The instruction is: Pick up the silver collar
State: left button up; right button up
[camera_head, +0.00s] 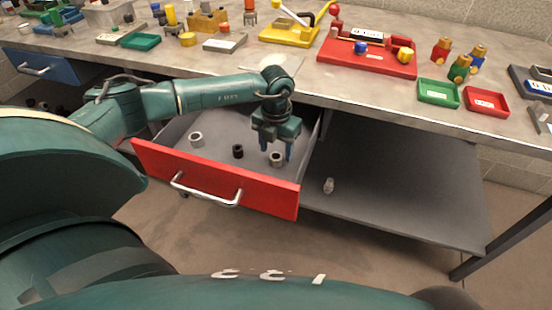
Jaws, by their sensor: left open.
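The open red-fronted drawer (215,184) holds several small rings. One silver collar (276,160) lies at its right side. Another silver collar (196,139) lies to the left, and a small black ring (238,151) lies between them. My right gripper is not in view.
The workbench edge (420,112) runs behind and above the drawer. A lower shelf (400,205) at right holds a small pale fitting (328,185). Green (438,92) and red (486,101) trays stand on the bench. A closed blue drawer (40,66) is at left.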

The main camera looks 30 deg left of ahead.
pick_arm(q)
jog(key=shift+f, duration=1.25)
jog(key=shift+c, duration=0.6)
jog(key=c, duration=1)
